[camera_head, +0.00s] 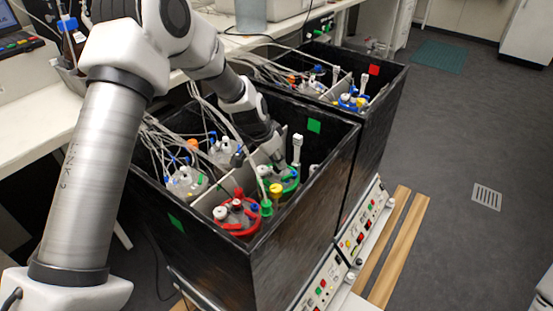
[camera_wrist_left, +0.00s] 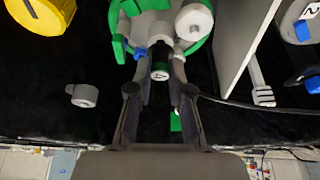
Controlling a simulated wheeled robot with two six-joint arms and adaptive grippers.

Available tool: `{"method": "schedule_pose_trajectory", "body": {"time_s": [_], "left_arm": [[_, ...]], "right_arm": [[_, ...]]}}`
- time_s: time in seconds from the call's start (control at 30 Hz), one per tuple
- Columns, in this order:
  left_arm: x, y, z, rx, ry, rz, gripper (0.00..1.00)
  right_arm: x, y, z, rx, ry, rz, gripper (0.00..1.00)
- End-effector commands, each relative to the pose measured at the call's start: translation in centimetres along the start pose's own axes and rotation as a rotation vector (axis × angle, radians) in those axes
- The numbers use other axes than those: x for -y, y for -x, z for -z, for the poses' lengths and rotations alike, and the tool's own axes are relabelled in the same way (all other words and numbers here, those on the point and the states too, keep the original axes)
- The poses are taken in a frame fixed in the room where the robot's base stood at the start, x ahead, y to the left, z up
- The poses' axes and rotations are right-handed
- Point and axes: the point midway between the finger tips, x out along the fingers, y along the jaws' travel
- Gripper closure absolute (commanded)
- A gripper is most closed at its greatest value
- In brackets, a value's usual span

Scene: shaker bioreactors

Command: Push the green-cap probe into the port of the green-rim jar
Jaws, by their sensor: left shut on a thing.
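The green-rim jar (camera_head: 289,185) stands in the near black box, and its green rim and white fittings also show at the top of the left wrist view (camera_wrist_left: 122,30). My left gripper (camera_head: 277,154) reaches down over this jar. In the left wrist view its two fingers are shut on the green-cap probe (camera_wrist_left: 160,70), a short cylinder with a green band and dark top. The probe is over or at the jar's lid, beside a blue fitting (camera_wrist_left: 140,54). The port and the probe's lower end are hidden, so I cannot tell how deep it sits. My right gripper is not in view.
A red-rim jar (camera_head: 238,229) stands in front of the green-rim jar, with a yellow cap (camera_head: 276,190) close by. A pale partition (camera_wrist_left: 240,35) and the black box walls (camera_head: 300,235) hem the gripper in. Loose cables (camera_head: 205,125) cross the box.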

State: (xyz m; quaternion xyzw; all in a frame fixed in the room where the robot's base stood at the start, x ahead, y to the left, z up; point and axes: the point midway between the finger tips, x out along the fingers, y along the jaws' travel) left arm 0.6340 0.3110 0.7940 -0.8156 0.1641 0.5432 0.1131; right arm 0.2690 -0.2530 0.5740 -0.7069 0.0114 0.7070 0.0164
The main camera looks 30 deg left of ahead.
Motion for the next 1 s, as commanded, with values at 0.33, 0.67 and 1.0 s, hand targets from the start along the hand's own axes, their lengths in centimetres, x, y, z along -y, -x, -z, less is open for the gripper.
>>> {"method": "schedule_pose_trajectory", "body": {"time_s": [0.33, 0.67, 1.0], "left_arm": [[0.0, -0.5, -0.2, 0.000, 0.000, 0.000, 1.00], [0.0, -1.0, -0.4, 0.000, 0.000, 0.000, 1.00], [0.0, -1.0, -0.4, 0.000, 0.000, 0.000, 0.52]], "right_arm": [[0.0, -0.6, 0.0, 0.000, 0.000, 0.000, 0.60], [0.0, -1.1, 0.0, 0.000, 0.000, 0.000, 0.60], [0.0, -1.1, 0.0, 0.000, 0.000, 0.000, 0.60]]}}
